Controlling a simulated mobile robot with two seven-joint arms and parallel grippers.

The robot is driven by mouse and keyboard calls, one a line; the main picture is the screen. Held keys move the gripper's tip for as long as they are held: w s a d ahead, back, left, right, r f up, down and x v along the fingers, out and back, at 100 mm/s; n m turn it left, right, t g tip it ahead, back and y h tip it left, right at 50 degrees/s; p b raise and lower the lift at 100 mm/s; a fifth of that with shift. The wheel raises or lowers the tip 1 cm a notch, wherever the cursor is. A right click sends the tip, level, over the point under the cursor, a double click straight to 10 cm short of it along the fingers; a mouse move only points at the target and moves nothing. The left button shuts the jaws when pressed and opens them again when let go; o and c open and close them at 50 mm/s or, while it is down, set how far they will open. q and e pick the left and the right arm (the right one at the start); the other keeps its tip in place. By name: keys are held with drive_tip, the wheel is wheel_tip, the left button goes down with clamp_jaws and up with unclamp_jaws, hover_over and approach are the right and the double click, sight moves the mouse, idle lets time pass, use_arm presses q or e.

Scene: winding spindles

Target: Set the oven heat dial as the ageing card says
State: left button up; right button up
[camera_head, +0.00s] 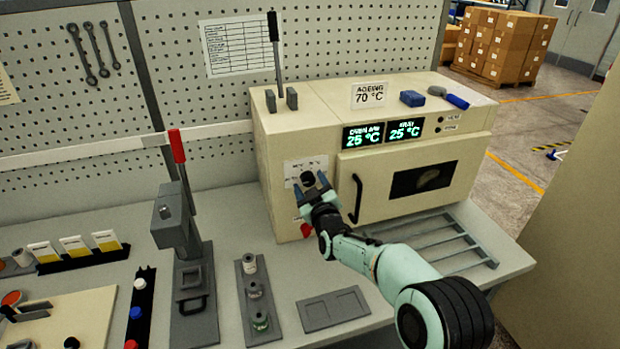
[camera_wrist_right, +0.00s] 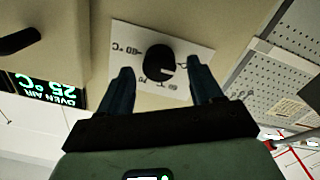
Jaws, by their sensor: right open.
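The oven heat dial (camera_wrist_right: 158,62) is a round black knob with a pale mark, on a white scale plate (camera_wrist_right: 118,38) on the oven front. My right gripper (camera_wrist_right: 160,66) is open, with one finger on each side of the dial; I cannot tell if they touch it. In the head view the dial (camera_head: 308,178) shows partly between the fingers. The ageing card (camera_head: 369,94) on the oven top reads 70 °C. The oven displays (camera_head: 363,136) (camera_head: 405,130) both read 25 °C. The scale's small numbers are hard to read. My left gripper is out of view.
The oven (camera_head: 300,130) has a door handle (camera_head: 356,198) just right of my gripper and a red knob (camera_head: 306,230) below it. A rack (camera_head: 440,240) lies in front. A lever press (camera_head: 180,220) and a spindle stand (camera_head: 250,300) are to the left.

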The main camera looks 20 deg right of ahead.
drive_tip(key=shift+w, duration=0.55)
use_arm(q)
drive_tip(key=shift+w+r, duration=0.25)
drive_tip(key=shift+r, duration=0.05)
use_arm(e)
drive_tip(key=shift+s, duration=0.1)
drive_tip(key=c, duration=1.1)
drive_tip(key=shift+o, duration=0.2)
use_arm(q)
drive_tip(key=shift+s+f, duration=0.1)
